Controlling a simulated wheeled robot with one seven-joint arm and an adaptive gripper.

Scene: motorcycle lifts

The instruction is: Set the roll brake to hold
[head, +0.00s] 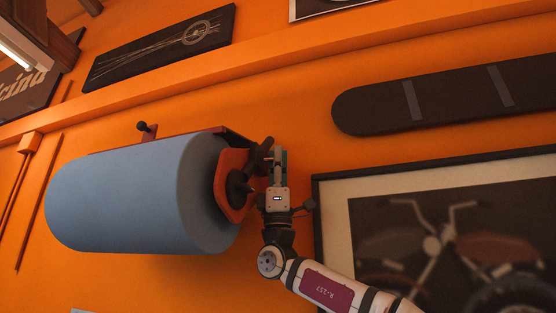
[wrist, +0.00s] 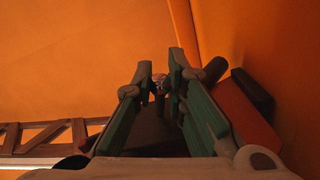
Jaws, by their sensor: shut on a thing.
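A big blue-grey roll (head: 130,195) hangs on the orange wall in the head view. At its right end is an orange-red end bracket (head: 232,165) with a black hub (head: 238,186). A dark brake lever (head: 261,152) slants up and right from the hub. My gripper (head: 275,158) is at this lever, right of the bracket, and is shut on it; the contact is largely hidden. In the wrist view my gripper's fingers (wrist: 160,75) stand close together around something small and dark. The bracket (wrist: 246,112) shows to their right.
A black knob (head: 147,128) stands up behind the roll. A framed motorcycle picture (head: 335,215) hangs close to the right of my arm. A dark board (head: 450,95) is mounted above it. The wall between roll and picture is narrow.

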